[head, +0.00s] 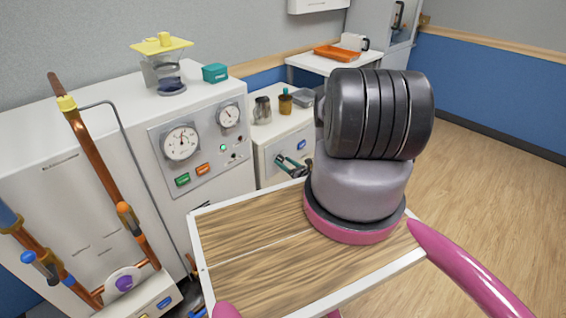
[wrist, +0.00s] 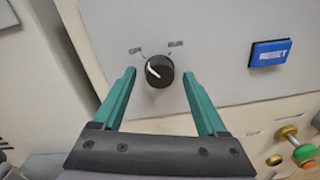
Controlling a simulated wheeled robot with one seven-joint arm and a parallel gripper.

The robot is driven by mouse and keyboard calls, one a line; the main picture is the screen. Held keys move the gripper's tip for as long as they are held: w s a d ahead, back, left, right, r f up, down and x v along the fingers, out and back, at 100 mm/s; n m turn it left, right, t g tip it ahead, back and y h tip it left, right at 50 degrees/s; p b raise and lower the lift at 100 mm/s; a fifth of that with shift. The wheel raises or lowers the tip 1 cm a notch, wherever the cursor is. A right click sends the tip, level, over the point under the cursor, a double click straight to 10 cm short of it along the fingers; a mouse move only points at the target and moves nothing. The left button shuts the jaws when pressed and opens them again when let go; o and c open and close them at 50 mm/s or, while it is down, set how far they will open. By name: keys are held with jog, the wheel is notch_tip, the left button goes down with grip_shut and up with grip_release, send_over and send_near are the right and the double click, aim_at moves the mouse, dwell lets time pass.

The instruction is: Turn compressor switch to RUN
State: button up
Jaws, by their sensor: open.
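The compressor switch (wrist: 158,72) is a round black knob with a white pointer line on a pale panel, in the wrist view. Its pointer aims up and left, toward the OFF label (wrist: 135,50); the RUN label (wrist: 175,43) is up and right. My gripper (wrist: 158,76) is open, with one teal finger to each side of the knob and a gap on both sides. I cannot tell whether the tips reach the panel. In the head view my gripper (head: 284,160) is at the front of the small white cabinet (head: 265,150); the knob cannot be made out there.
A blue RESET button (wrist: 270,53) is right of the knob, and a brass valve with coloured knobs (wrist: 297,145) is lower right. In the head view, a large white gauge cabinet (head: 215,175) stands left of the small cabinet. Open wooden floor (head: 490,170) lies right.

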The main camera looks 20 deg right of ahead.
jog(key=shift+w+a, duration=0.2)
jog(key=shift+w, duration=0.4)
grip_shut()
